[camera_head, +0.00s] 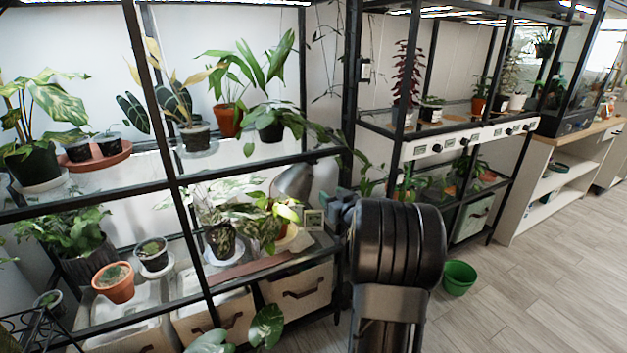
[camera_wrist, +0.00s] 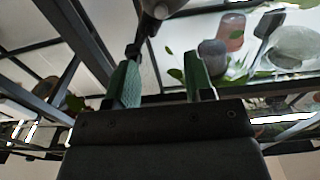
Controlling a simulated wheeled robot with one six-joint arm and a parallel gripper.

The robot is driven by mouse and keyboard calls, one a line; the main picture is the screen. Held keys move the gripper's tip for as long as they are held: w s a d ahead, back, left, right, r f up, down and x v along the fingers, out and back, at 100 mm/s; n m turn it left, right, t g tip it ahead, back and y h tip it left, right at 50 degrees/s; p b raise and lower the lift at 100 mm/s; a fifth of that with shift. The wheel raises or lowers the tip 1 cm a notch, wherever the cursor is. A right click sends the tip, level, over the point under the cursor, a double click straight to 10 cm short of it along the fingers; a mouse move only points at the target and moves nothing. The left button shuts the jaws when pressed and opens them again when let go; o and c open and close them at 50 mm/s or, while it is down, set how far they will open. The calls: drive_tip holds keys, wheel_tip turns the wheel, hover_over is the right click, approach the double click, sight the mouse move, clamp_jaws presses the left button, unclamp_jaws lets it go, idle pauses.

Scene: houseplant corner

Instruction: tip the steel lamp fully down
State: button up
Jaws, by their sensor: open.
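The steel lamp (camera_head: 294,181) stands on the middle shelf of the rack in the head view. Its silver shade shows behind the leaves of potted plants, and its lower parts are hidden. My gripper (camera_head: 336,203) is just right of the lamp and a little lower in the picture, partly hidden by my dark arm. In the wrist view my gripper (camera_wrist: 161,62) shows two green fingers held apart with nothing between them. A pale rounded piece on a dark stem shows beyond the fingertips at the top; I cannot tell whether it is the lamp.
A black rack post (camera_head: 349,90) rises close beside my gripper. Drawers (camera_head: 298,288) are below. A green bucket (camera_head: 459,277) stands on the floor, which is clear at right.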

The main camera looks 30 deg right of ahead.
sight(312, 177)
drive_tip(key=w, duration=0.4)
drive_tip(key=w+d+b, duration=0.1)
drive_tip(key=w, duration=0.3)
drive_tip(key=w+b, duration=0.1)
drive_tip(key=w, duration=0.3)
drive_tip(key=shift+w+d, duration=0.15)
drive_tip(key=shift+d, duration=0.15)
clamp_jaws()
